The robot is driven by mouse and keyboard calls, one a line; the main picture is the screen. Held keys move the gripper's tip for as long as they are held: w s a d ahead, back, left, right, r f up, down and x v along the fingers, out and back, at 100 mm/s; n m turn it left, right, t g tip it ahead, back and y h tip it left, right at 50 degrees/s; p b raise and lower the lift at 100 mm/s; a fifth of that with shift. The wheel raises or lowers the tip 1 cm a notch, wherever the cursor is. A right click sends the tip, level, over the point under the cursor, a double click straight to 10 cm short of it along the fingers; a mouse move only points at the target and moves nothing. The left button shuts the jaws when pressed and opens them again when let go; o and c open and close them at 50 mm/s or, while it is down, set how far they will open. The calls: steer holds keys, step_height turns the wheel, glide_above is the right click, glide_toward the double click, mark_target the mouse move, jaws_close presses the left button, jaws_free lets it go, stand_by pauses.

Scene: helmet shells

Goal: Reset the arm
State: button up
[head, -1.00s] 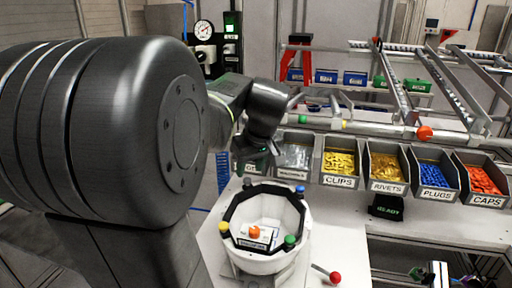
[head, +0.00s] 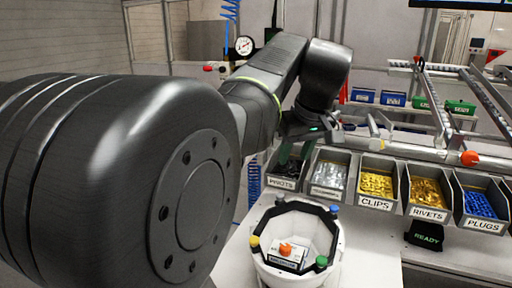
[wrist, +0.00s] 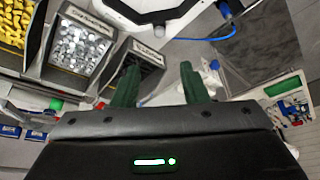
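My arm reaches over the back of the bench, and my gripper (head: 292,160) hangs above the bin labelled PIVOTS (head: 284,184). In the wrist view, my gripper's two green fingers (wrist: 159,84) stand apart with nothing between them. The white helmet shell (head: 330,262) sits open side up on the bench, in front of and below my gripper, apart from it. It has a black inner rim with coloured knobs, and a white labelled block with an orange knob (head: 285,249) inside. Part of the shell shows at the top of the wrist view (wrist: 188,14).
A row of bins holds silver parts (head: 329,175), yellow clips (head: 376,183), rivets (head: 425,192) and blue plugs (head: 480,204). A black READY pad (head: 424,234) lies in front. A metal rack (head: 440,110) stands behind them. The bench beside the shell is clear.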

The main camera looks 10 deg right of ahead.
mark_target(280, 195)
steer(key=x, duration=1.5)
steer(key=shift+s, duration=0.3)
steer(key=shift+s+d+r, duration=0.1)
steer(key=shift+s+r, duration=0.15)
steer(key=shift+r, duration=0.3)
steer(key=shift+f, duration=0.1)
